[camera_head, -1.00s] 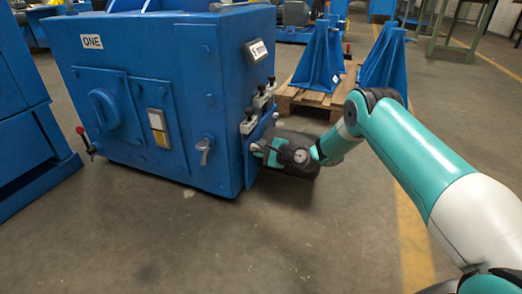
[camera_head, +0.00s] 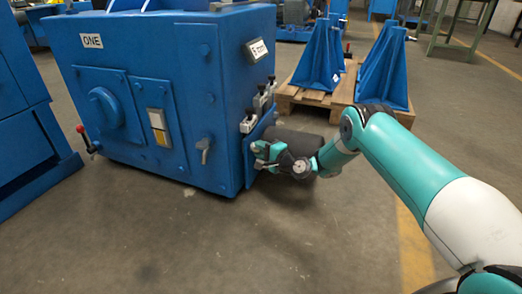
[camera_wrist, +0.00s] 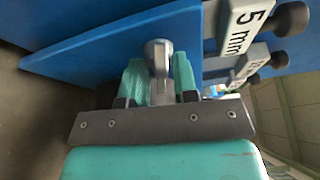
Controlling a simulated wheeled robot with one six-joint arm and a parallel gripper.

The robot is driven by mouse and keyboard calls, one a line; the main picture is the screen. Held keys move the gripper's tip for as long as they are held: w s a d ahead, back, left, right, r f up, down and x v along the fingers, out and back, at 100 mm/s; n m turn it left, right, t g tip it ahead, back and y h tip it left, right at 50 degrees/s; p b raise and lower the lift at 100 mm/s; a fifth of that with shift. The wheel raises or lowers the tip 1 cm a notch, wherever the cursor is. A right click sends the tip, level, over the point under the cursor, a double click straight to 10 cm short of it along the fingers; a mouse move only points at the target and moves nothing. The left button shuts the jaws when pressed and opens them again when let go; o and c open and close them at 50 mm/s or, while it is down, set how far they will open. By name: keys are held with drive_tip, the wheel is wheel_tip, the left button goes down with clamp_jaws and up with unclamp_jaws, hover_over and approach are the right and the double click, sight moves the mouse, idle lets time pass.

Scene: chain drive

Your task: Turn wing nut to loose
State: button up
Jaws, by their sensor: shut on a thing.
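The wing nut (camera_wrist: 159,58) is a grey metal part on the blue side of the machine, seen in the wrist view. My gripper (camera_wrist: 159,85) has its two green fingers on either side of the wing nut's wing, shut on it. In the head view my gripper (camera_head: 262,150) is at the lower right side of the blue machine (camera_head: 225,110), and the wing nut there is hidden by the fingers.
A grey lever (camera_head: 204,146) juts from the machine's front. Blue brackets (camera_head: 318,60) stand on a wooden pallet (camera_head: 290,97) behind. The floor in front is clear.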

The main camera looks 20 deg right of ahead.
drive_tip(key=shift+n, duration=0.5)
drive_tip(key=o, duration=0.7)
drive_tip(key=f+p+v, duration=0.1)
drive_tip(key=p+v, duration=1.6)
drive_tip(key=p, duration=0.3)
drive_tip(key=shift+s, duration=0.25)
drive_tip(key=shift+r, duration=0.15)
